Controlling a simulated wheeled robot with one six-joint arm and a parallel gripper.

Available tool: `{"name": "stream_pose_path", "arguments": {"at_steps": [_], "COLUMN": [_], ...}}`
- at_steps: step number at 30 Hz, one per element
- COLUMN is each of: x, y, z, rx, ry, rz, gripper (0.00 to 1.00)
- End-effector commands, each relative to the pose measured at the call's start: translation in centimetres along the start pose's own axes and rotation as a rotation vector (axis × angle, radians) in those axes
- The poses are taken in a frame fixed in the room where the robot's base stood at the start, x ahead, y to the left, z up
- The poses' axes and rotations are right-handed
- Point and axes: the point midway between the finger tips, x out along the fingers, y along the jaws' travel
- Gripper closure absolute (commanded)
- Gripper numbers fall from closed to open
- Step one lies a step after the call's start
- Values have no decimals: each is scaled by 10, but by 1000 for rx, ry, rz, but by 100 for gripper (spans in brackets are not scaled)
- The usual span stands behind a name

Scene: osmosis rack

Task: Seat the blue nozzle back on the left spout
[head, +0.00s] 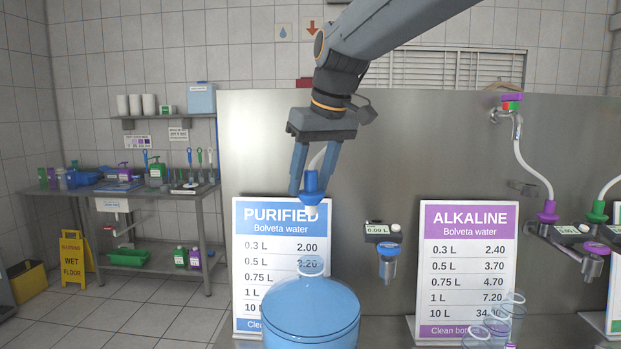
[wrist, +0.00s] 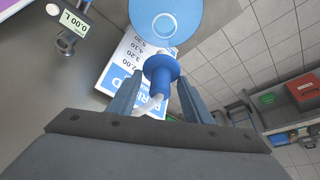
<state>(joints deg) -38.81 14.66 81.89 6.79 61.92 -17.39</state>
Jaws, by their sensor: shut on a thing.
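The blue nozzle (head: 311,181) has a flared rim and a white tip pointing down. My gripper (head: 309,190) is shut on it and holds it in the air in front of the purified sign, above the big bottle. A white hose runs from the nozzle's upper end. The wrist view shows the nozzle (wrist: 161,70) between the two fingers (wrist: 157,97). The left spout (head: 388,264) has a blue collar and hangs under a small display reading 0.00 L, to the right of and lower than the nozzle. The spout (wrist: 66,43) also shows at the wrist view's upper left.
A large blue bottle (head: 312,318) stands below my gripper, its neck under the nozzle. The purified sign (head: 250,270) is behind it. The alkaline sign (head: 468,250), clear cups (head: 490,332) and a purple nozzle (head: 548,212) are to the right. The steel panel between nozzle and left spout is clear.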

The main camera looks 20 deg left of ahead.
Motion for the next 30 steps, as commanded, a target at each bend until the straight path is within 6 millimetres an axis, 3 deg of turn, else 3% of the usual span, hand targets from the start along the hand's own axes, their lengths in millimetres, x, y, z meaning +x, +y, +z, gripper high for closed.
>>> {"name": "stream_pose_path", "arguments": {"at_steps": [30], "x": [6], "y": [75], "z": [-19], "rx": [2], "ry": [0], "rz": [0], "gripper": [81]}}
